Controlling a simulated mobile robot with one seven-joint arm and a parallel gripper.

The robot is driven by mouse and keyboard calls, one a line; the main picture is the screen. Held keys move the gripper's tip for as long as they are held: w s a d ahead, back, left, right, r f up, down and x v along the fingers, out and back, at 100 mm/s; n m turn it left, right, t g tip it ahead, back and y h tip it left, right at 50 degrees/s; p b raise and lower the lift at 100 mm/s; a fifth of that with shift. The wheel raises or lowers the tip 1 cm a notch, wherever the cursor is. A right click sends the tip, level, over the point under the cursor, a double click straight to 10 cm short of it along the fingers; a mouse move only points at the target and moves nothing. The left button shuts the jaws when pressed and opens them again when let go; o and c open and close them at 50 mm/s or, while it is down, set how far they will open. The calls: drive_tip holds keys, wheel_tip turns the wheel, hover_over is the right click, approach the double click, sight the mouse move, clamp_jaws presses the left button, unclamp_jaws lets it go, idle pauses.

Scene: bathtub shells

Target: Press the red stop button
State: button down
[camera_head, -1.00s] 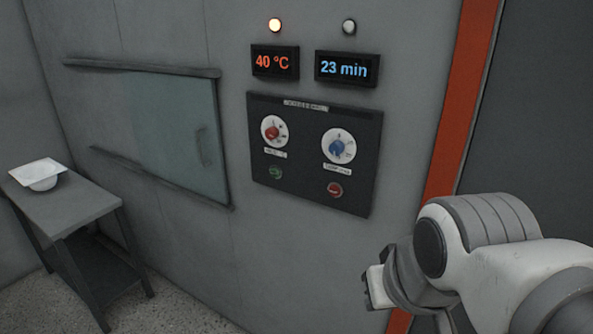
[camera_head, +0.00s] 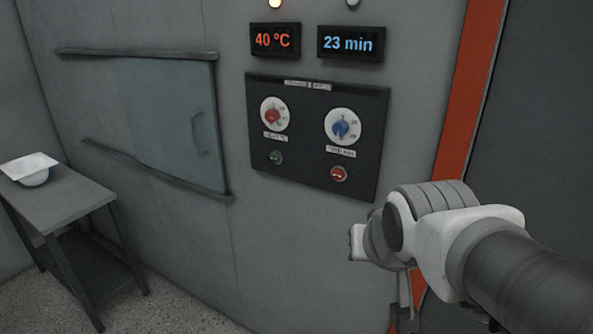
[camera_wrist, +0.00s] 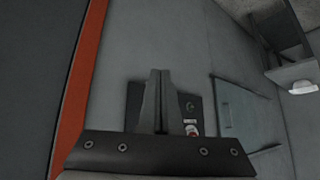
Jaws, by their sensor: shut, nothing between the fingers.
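The red stop button (camera_head: 339,174) is at the lower right of the dark control panel (camera_head: 311,183), below the blue dial (camera_head: 343,127). A green button (camera_head: 276,157) is at the panel's lower left, below the red dial (camera_head: 274,115). My gripper (camera_wrist: 158,75) is shut and empty in the wrist view. Its fingers cover part of the panel (camera_wrist: 133,97) there, and I cannot make out the red button in that view. In the head view my wrist is right of and below the panel, apart from it; the fingertips are hidden there.
Displays above the panel read 40 °C (camera_head: 274,41) and 23 min (camera_head: 350,44). A sliding glass door (camera_head: 165,120) is to the left. A table (camera_head: 62,205) with a white tub shell (camera_head: 30,168) stands at far left. An orange strip (camera_head: 463,110) runs right of the panel.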

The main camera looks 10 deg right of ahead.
sight(338, 175)
drive_tip(key=w+f+m+t+b, duration=0.2)
drive_tip(key=w+f+t+b, duration=0.1)
drive_tip(key=w+f+b, duration=0.5)
drive_tip(key=w+a+r+m+t+y+p, duration=0.1)
drive_tip(key=w+m+t, duration=0.5)
drive_tip(key=w, duration=0.8)
drive_tip(key=shift+w+a+r+t+y, duration=0.35)
drive_tip(key=shift+a+r+t+y, duration=0.3)
drive_tip(key=shift+a+t+y, duration=0.75)
drive_tip(key=shift+w+d+t, duration=0.1)
drive_tip(key=shift+d+t, duration=0.2)
drive_tip(key=shift+d, duration=0.25)
drive_tip(key=shift+w+d+p, duration=0.2)
drive_tip(key=shift+w+d, duration=0.65)
drive_tip(key=shift+w, duration=0.3)
drive_tip(key=shift+w+d+p, duration=0.25)
drive_tip(key=shift+w+d, duration=0.6)
drive_tip(key=shift+w, duration=0.3)
drive_tip(key=shift+w+d+p, duration=0.2)
drive_tip(key=shift+w+d, duration=0.65)
drive_tip(key=shift+w, duration=0.3)
drive_tip(key=shift+w+d, duration=0.25)
drive_tip(key=shift+w, duration=0.1)
